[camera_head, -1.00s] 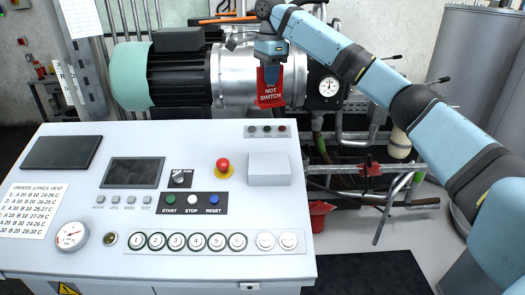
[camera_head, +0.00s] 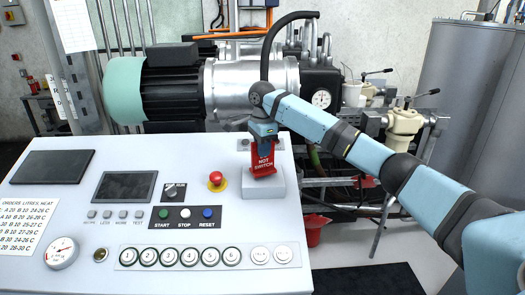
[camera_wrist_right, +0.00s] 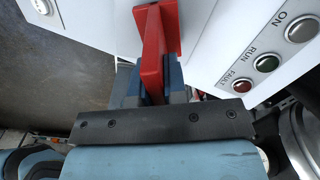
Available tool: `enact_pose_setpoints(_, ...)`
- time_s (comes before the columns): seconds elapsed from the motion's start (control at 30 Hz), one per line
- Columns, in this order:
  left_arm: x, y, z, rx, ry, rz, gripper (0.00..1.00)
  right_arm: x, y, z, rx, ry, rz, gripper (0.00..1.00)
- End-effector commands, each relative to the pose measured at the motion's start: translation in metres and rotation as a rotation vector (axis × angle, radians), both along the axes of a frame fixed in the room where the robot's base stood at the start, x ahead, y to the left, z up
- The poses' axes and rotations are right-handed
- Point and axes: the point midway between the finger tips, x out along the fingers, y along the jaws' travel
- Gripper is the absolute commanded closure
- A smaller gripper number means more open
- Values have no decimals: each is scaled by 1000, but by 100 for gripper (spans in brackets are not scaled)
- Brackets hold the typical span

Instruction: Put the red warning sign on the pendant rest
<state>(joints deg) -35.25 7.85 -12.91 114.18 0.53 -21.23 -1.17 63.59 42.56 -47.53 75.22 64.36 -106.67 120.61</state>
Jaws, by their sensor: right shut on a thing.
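The red warning sign (camera_head: 263,162) with white "NOT SWITCH" lettering hangs upright below my right gripper (camera_head: 263,143). My right gripper is shut on its upper part. In the right wrist view the red sign (camera_wrist_right: 157,45) stands between the fingers (camera_wrist_right: 152,88). The pendant rest, which I take to be the pale box (camera_head: 264,188) at the console's back right, is directly behind and below the sign in the head view. The sign covers part of the box; I cannot tell whether they touch. My left gripper is not in view.
The white console (camera_head: 110,228) carries a red emergency button (camera_head: 217,179), a row of round numbered buttons (camera_head: 189,257) and a dark screen (camera_head: 125,186). A motor (camera_head: 172,83) and pipework stand behind it. A red bucket (camera_head: 314,229) is on the floor to the right.

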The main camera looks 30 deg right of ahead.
Motion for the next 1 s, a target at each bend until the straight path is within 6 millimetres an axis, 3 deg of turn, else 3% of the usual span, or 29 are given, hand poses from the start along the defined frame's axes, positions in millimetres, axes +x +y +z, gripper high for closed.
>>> enact_pose_setpoints(0.1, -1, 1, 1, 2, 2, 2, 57, 0, -1, -11, 0, 0, -1, 100)
enact_pose_setpoints(0.43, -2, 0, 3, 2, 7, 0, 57, 0, 0, -13, 0, 2, 0, 100)
enact_pose_setpoints(0.47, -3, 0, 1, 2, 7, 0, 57, 0, 0, -14, 0, 1, 0, 81)
enact_pose_setpoints(0.53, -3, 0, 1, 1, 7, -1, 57, 0, 0, -14, 0, 0, 0, 65)
enact_pose_setpoints(0.57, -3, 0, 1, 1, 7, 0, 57, 0, 0, -14, 0, 0, 0, 62)
enact_pose_setpoints(0.9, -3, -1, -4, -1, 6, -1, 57, 0, -1, -12, 0, -2, 0, 62)
enact_pose_setpoints(1.0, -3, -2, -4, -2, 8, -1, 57, 1, 0, 2, 2, -3, 0, 62)
